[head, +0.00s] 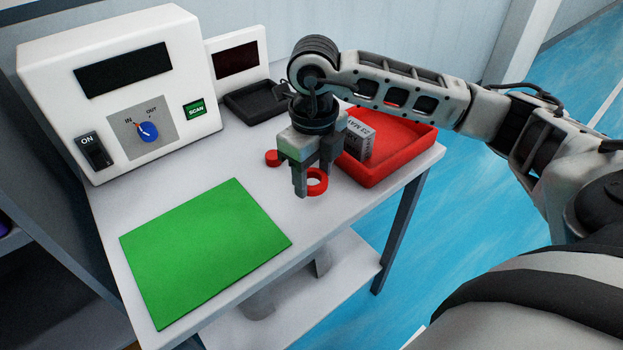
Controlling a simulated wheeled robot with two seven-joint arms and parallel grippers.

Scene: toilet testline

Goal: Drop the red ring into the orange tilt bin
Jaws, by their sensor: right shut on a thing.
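The red ring (317,184) is held between the fingers of my right gripper (314,182), with its hole facing the camera. The gripper points down near the front edge of the white table and is shut on the ring. I cannot tell whether the ring still touches the tabletop. No orange tilt bin shows in this view. My left gripper is not in view.
A red tray (408,161) with a dated box (357,139) stands right of the gripper. A small red piece (272,158) lies left of it. A green mat (205,250) covers the front left. A white scanner machine (115,85) and a black tray (257,101) stand behind.

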